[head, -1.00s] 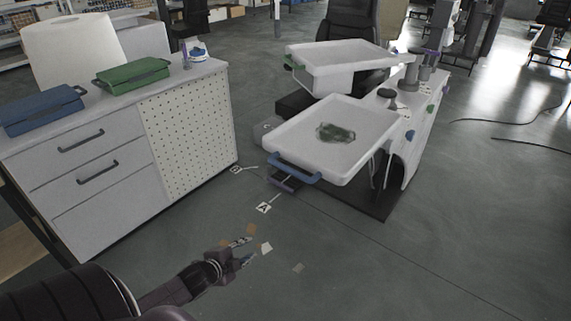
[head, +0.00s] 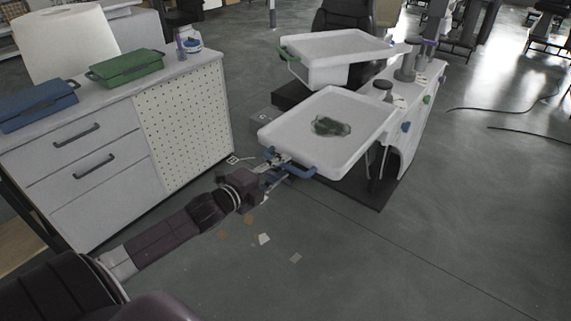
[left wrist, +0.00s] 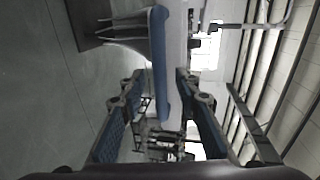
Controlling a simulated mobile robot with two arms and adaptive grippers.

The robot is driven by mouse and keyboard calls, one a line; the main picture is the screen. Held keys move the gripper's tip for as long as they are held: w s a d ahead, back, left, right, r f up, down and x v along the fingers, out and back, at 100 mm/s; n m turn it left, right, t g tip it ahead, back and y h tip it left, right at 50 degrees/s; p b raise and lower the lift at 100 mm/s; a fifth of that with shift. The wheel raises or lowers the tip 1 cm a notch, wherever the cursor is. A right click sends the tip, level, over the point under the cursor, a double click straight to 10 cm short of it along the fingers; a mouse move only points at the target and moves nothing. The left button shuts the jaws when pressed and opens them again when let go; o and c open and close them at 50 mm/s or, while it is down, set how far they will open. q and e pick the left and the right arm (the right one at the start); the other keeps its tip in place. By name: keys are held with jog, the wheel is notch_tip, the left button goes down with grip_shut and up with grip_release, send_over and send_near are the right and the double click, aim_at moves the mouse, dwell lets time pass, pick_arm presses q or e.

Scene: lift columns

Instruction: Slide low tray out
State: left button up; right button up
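The low tray (head: 365,135) is a white, shallow tray with a blue handle (head: 300,172) on its near edge. A dark green patterned piece (head: 331,126) lies in it. My left gripper (head: 276,160) is at the handle's left part, in front of the tray. In the left wrist view, its two fingers (left wrist: 160,88) are apart, with the blue handle (left wrist: 159,55) running into the gap between them. I cannot tell whether they touch it. A higher white tray (head: 325,48) with a green handle (head: 293,66) is behind and above. My right gripper is out of view.
A white cabinet (head: 95,165) with drawers and a pegboard side stands to the left. A blue box (head: 38,106) and a green box (head: 126,68) are on top. The floor (head: 400,265) in front is mostly clear, with small paper pieces.

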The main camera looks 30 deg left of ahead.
pick_arm(q)
jog(key=shift+x, duration=1.4)
jog(key=shift+c, duration=0.2)
grip_shut()
